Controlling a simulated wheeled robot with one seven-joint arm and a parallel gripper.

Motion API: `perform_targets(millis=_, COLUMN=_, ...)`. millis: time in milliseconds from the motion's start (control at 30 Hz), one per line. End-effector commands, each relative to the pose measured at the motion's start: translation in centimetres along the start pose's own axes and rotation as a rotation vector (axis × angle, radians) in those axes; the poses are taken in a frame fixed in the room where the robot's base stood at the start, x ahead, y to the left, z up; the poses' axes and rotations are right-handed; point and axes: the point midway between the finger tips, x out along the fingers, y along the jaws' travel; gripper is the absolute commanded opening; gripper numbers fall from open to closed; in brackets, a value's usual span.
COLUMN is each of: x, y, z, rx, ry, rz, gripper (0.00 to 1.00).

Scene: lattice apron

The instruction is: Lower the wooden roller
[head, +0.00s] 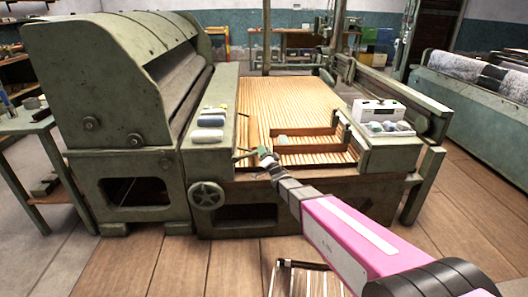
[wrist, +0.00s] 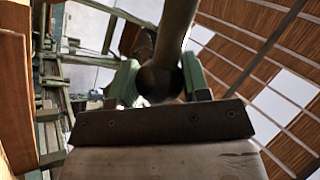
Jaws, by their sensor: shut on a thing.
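My gripper (head: 264,153) is at the front left of the slatted wooden bed, beside the green machine. In the wrist view its two green fingers (wrist: 160,82) are shut around a dark, rounded bar (wrist: 176,30). The bar's near end is between the fingers, and it runs up out of the picture. I cannot tell whether this bar is part of the wooden roller or a handle. A long brown wooden piece (head: 253,132) lies along the left side of the bed just behind my gripper. It may be the roller, but its shape is too small to tell.
The slatted bed (head: 290,95) stretches behind my gripper, with a wooden frame (head: 305,148) on its front part. A handwheel (head: 206,195) is below left.

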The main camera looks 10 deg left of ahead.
Motion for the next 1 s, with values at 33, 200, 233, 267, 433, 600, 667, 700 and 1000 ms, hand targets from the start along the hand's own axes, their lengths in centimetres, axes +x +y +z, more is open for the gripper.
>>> perform_targets(millis=33, x=-0.2, y=0.2, z=0.1, rx=0.005, ry=-0.004, rz=0.008, gripper=0.0)
perform_targets(millis=200, x=-0.3, y=0.2, z=0.2, rx=0.005, ry=-0.006, rz=0.009, gripper=0.56)
perform_targets(millis=233, x=-0.2, y=0.2, z=0.2, rx=0.004, ry=-0.006, rz=0.009, gripper=0.66)
perform_targets(millis=267, x=-0.2, y=0.2, z=0.2, rx=0.004, ry=-0.006, rz=0.009, gripper=0.68)
perform_targets(millis=433, x=-0.2, y=0.2, z=0.1, rx=0.002, ry=-0.005, rz=0.007, gripper=0.68)
perform_targets(millis=600, x=-0.5, y=0.1, z=0.1, rx=0.001, ry=-0.004, rz=0.006, gripper=0.68)
perform_targets(millis=667, x=-1.1, y=0.1, z=0.1, rx=0.001, ry=-0.004, rz=0.006, gripper=0.68)
perform_targets(millis=700, x=-1.6, y=0.1, z=0.0, rx=0.001, ry=-0.005, rz=0.007, gripper=0.68)
perform_targets(millis=1000, x=-7.2, y=0.0, z=0.0, rx=0.002, ry=-0.006, rz=0.008, gripper=0.68)
